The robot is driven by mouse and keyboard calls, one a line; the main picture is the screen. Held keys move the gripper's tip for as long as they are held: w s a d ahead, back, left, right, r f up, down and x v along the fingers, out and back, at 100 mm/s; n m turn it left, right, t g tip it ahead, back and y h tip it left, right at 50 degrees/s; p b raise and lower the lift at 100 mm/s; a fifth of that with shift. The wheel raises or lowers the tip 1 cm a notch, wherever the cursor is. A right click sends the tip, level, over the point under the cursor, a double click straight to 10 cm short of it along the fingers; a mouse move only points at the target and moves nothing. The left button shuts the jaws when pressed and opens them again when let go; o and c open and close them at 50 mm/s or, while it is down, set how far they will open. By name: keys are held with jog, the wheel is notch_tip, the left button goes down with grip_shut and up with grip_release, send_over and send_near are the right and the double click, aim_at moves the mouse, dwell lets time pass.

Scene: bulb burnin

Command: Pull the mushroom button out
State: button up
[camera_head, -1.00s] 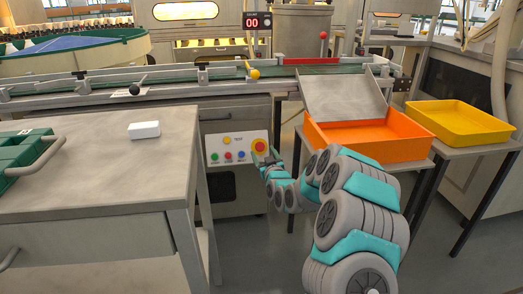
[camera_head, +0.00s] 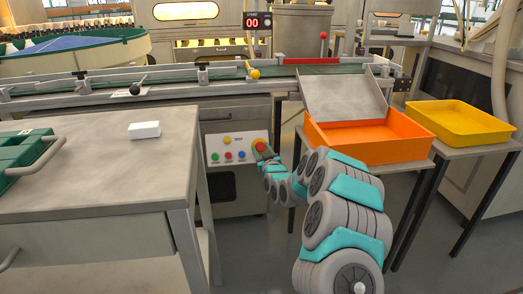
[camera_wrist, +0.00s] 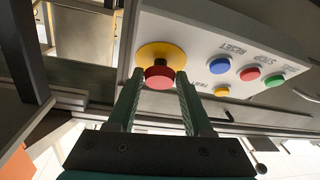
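The red mushroom button (camera_wrist: 159,77) sits on a yellow round base (camera_wrist: 161,54) at the end of a pale control panel (camera_wrist: 215,50). In the head view the button (camera_head: 260,145) is at the right of the panel (camera_head: 228,148), with my arm reaching up to it. My gripper (camera_wrist: 160,92) is in front of the button in the wrist view. Its two green fingers stand apart, one at each side of the red cap's near edge. I cannot tell whether they touch the cap. My gripper is mostly hidden behind my arm in the head view.
Blue, red, green and yellow small buttons (camera_wrist: 250,73) sit beside the mushroom button. A grey bench (camera_head: 90,190) stands left, with a white block (camera_head: 144,130) on it. An orange tray (camera_head: 390,148) and a yellow tray (camera_head: 460,120) stand right. The conveyor (camera_head: 180,82) runs behind.

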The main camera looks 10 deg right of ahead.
grip_shut()
dwell(0.9)
